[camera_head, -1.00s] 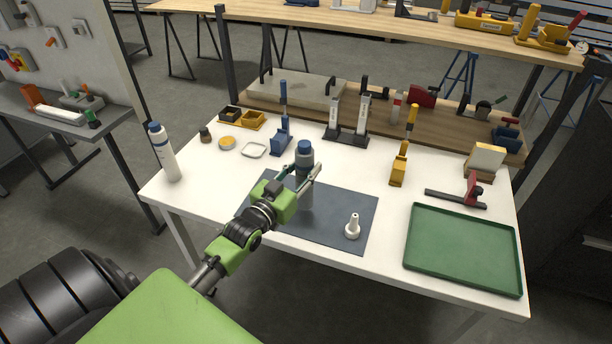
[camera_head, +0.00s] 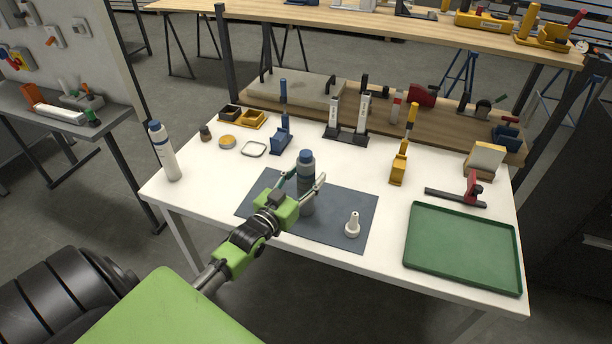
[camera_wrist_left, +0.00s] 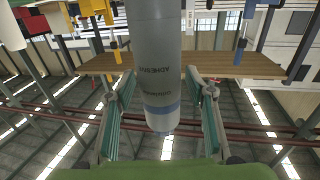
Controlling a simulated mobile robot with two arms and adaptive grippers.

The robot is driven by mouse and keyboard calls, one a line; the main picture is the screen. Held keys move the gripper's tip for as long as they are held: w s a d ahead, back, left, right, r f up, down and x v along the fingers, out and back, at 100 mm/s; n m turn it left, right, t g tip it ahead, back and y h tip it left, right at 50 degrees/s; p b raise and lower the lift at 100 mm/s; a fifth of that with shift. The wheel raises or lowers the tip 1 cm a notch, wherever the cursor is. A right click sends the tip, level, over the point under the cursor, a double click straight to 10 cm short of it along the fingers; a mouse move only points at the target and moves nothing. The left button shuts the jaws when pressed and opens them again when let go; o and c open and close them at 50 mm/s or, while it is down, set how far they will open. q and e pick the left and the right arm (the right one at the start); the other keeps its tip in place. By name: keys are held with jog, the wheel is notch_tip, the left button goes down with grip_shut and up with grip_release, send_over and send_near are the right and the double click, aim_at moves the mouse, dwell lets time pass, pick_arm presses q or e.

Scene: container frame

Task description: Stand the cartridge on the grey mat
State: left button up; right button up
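The cartridge (camera_head: 306,184) is grey with a blue cap and stands upright on the left-middle part of the grey mat (camera_head: 340,200). My left gripper (camera_head: 305,182) reaches in from the left with one finger on each side of the cartridge. In the left wrist view the cartridge (camera_wrist_left: 161,70) appears upside down between the spread fingers (camera_wrist_left: 160,112), with a visible gap on both sides, so the gripper is open around it. The lower front of the cartridge is partly hidden by the gripper. My right gripper is in neither view.
A white nozzle-like piece (camera_head: 352,226) stands at the mat's right. A green tray (camera_head: 410,245) lies at the table's right end. A white bottle with a blue cap (camera_head: 166,160) stands at the left. Blue and yellow holders (camera_head: 281,140) (camera_head: 398,170) stand behind the mat.

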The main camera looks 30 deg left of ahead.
pick_arm(q)
jog(key=shift+r, duration=0.1)
jog(key=shift+s, duration=0.1)
jog(key=s+b, duration=0.1)
jog(key=s, duration=1)
jog(key=shift+s+d+b, duration=0.25)
jog(key=shift+s+b, duration=0.05)
jog(key=shift+s, duration=0.1)
